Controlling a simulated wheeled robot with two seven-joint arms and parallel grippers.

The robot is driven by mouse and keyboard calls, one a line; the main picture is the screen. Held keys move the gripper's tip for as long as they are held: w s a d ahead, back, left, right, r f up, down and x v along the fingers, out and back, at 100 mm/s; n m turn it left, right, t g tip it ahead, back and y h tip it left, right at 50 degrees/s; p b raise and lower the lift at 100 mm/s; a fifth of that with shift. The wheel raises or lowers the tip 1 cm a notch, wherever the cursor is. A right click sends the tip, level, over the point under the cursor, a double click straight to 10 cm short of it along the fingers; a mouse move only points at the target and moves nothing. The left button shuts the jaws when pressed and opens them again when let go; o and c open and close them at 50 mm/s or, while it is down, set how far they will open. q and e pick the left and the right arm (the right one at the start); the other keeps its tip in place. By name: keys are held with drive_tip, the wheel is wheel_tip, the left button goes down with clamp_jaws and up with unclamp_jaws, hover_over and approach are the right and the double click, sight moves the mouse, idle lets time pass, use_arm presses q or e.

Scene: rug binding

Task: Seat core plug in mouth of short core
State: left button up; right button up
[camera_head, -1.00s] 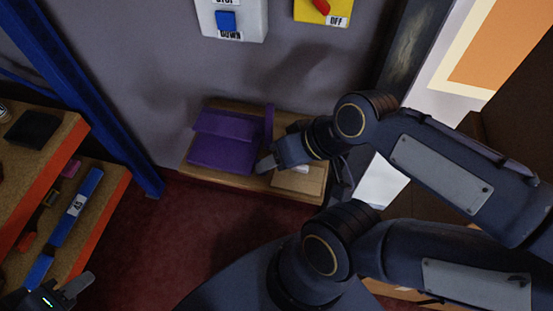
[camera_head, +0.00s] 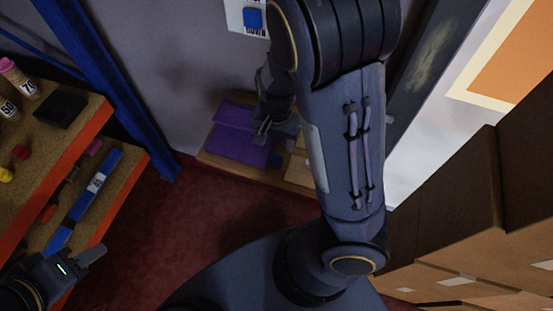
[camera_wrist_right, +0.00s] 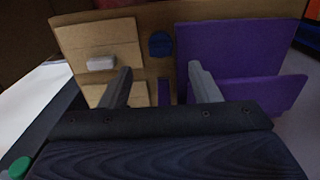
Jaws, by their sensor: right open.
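Two upright tan cores stand on the upper left shelf in the head view. One is marked 70 (camera_head: 20,82) and has a pink top; the other is marked 50 (camera_head: 8,108). I cannot tell which is the short core. Small red (camera_head: 21,152) and yellow (camera_head: 6,175) pieces lie on the shelf boards; they may be plugs. A dark blue rounded piece (camera_wrist_right: 160,44) is on the wooden board, beyond my right gripper (camera_wrist_right: 166,85), which is open and empty. The right gripper (camera_head: 268,138) hangs over the low board. My left gripper (camera_head: 88,258) is at lower left, its jaw gap unclear.
A purple holder (camera_wrist_right: 240,55) and a white block (camera_wrist_right: 101,63) on a wooden piece sit on the low board (camera_head: 215,160). Cardboard boxes (camera_head: 440,220) stand at right.

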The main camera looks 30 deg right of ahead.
sight(276, 156)
wheel_tip(276, 156, down, 7)
drive_tip(key=shift+w+d+f+b, duration=0.1)
drive_tip(key=shift+b, duration=0.75)
drive_tip(key=shift+c, duration=0.5)
drive_tip(key=c, duration=1.1)
drive_tip(key=shift+o, duration=0.2)
